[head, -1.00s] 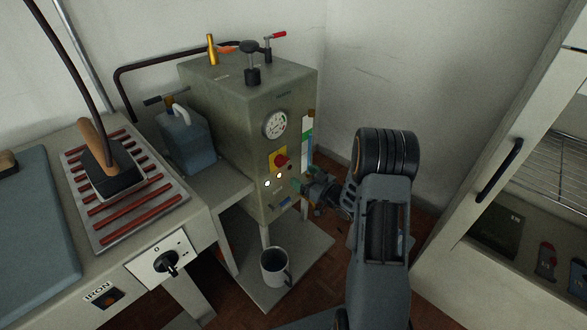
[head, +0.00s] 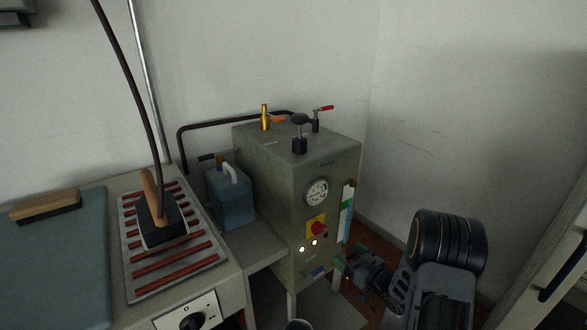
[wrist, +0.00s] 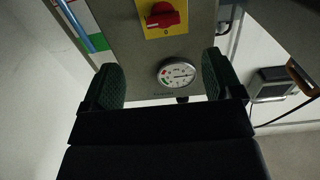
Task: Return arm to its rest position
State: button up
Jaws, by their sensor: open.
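My gripper (head: 350,262) shows in the head view at the lower right, just in front of the right side of a grey-green boiler cabinet (head: 277,171). Part of my arm hides what lies behind it. In the wrist view my gripper (wrist: 164,80) is open, its two dark green pads wide apart with nothing between them. Beyond the pads the wrist view shows the cabinet's front, with a round gauge (wrist: 177,74) and a red rotary switch (wrist: 162,15) on a yellow plate. The gripper appears apart from them.
An iron (head: 162,226) stands on a red-barred rest (head: 139,274) at the left. A blue-grey jug (head: 233,204) stands beside the cabinet. A mug (head: 299,324) is cut off at the bottom edge.

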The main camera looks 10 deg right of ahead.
jog(key=s+d+f+m+g+h+p, duration=0.1)
jog(key=s+d+f+m+g+h, duration=0.2)
jog(key=d+f+g+h, duration=0.3)
jog(key=s+r+m+g+h+p, duration=0.3)
jog(key=s+r+g+h+p, duration=0.15)
jog(key=s+r, duration=0.3)
jog(key=s+a+r+p, duration=0.4)
jog(key=a+r+p, duration=0.1)
jog(key=r, duration=0.6)
jog(key=s+a+r+g+y+p, duration=0.1)
jog(key=s+a+r+p, duration=0.3)
jog(key=r, duration=0.7)
jog(key=s+a+r+y+p, duration=0.1)
jog(key=s+a+r+p, duration=0.3)
jog(key=r+p, duration=0.3)
notch_tip(320, 180, up, 5)
jog(key=shift+a+f+n, duration=0.15)
jog(key=shift+a+n, duration=0.15)
jog(key=shift+a, duration=0.5)
